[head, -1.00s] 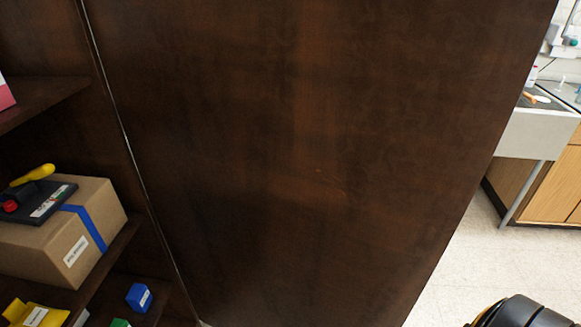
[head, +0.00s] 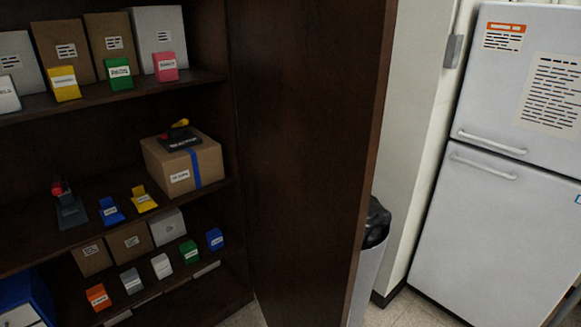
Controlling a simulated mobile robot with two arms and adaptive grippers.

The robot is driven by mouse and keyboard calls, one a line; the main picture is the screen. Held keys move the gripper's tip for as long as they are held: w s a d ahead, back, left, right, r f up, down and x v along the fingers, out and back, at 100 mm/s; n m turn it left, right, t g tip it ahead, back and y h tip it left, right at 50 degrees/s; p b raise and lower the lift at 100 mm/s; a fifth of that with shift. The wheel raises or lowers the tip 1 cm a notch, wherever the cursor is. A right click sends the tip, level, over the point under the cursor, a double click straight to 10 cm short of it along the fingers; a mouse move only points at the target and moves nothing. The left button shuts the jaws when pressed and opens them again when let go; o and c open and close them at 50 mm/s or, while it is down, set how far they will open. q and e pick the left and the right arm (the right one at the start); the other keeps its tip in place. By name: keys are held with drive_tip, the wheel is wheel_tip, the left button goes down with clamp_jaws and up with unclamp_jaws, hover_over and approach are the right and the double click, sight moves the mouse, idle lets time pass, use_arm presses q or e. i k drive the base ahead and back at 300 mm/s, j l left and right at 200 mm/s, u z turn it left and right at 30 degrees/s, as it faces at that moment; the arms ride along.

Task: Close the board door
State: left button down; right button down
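The board door (head: 300,150) is a tall dark brown wooden panel in the middle of the head view. It stands open, swung out from the right side of a dark brown cabinet (head: 110,210). Its free edge is toward me and to the right. The open shelves of the cabinet show on the left. Neither of my grippers is in view, and nothing is seen touching the door.
Shelves hold a cardboard box (head: 182,160) with a blue strip and several small labelled bins. Right of the door stand a trash can (head: 366,272) with a black bag and a white fridge (head: 500,210). A little floor (head: 405,312) shows between them.

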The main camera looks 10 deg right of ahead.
sight(311, 77)
drive_tip(key=l+u, duration=0.2)
drive_tip(key=l, duration=0.35)
drive_tip(key=l+u, duration=0.25)
drive_tip(key=l, duration=0.25)
drive_tip(key=k+l+u, duration=0.2)
drive_tip(key=l, duration=0.3)
drive_tip(key=i+l+u, duration=0.15)
drive_tip(key=l, duration=0.25)
drive_tip(key=i+l+u, duration=0.1)
drive_tip(key=i+l, duration=0.25)
drive_tip(key=i+l+u, duration=0.15)
drive_tip(key=l, duration=0.3)
drive_tip(key=i, duration=0.1)
